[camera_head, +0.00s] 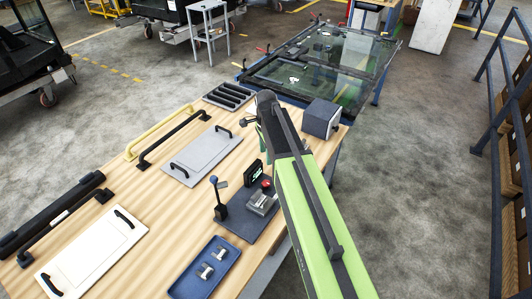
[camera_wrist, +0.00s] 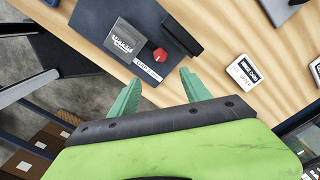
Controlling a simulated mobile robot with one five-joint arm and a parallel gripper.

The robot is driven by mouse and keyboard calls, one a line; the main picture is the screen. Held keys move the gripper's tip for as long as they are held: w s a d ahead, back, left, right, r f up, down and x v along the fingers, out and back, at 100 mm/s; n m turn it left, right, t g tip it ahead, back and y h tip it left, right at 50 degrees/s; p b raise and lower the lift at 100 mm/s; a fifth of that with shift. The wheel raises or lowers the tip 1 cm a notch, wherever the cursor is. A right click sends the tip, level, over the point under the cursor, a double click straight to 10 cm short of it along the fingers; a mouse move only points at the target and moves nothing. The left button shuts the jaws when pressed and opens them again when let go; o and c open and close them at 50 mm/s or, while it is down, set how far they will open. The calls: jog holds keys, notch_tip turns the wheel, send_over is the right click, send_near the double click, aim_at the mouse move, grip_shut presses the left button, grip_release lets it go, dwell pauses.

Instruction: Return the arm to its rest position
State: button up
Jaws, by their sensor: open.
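My arm, with a green link and dark joints, reaches over the wooden table (camera_head: 190,215) from the lower right in the head view. My gripper (camera_head: 262,132) is mostly hidden behind the arm there. In the wrist view its two green fingers (camera_wrist: 159,79) stand apart with nothing between them. Beyond the fingers is a dark plate (camera_wrist: 80,20) with a grey block, a red knob (camera_wrist: 160,55) and a black device (camera_wrist: 182,35). The fingers appear clear of these.
The table holds a blue tray (camera_head: 204,268) with metal parts, a lever (camera_head: 220,200), grey and white panels (camera_head: 202,155) with black handles, bars, a slotted black tray (camera_head: 228,96) and a dark box (camera_head: 320,118). Floor at right is clear up to a railing.

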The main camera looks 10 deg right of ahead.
jog(key=shift+r, duration=0.25)
jog(key=s+f+n+b, duration=0.2)
jog(key=s+n+b, duration=0.1)
jog(key=s+n, duration=0.5)
jog(key=s+f+n+b, duration=0.3)
jog(key=s+n, duration=0.5)
jog(key=shift+s+f, duration=0.25)
jog(key=shift+f, duration=0.1)
